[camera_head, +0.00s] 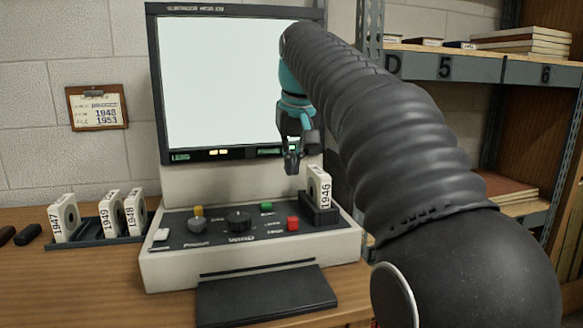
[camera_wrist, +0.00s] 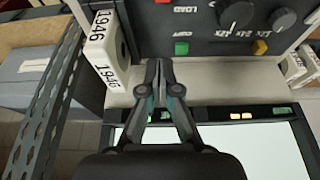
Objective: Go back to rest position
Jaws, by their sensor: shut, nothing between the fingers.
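My gripper (camera_head: 292,163) is shut and empty. In the head view it hangs in front of the lower right part of the lit screen, above the reader's control panel. It also shows in the wrist view (camera_wrist: 158,68), with its fingertips together. A white reel box marked 1946 (camera_head: 319,187) stands upright in a black holder (camera_head: 320,214) at the right end of the panel. In the wrist view the 1946 box (camera_wrist: 104,50) is left of the fingertips, apart from them. My dark ribbed arm covers the right part of the head view.
The microfilm reader (camera_head: 160,268) stands on a wooden table (camera_head: 90,290). Boxes 1947 (camera_head: 64,219), 1949 (camera_head: 110,214) and 1948 (camera_head: 136,213) stand in a dark rack at left. Metal shelves (camera_head: 480,66) with books rise at right. A clipboard (camera_head: 97,107) hangs on the wall.

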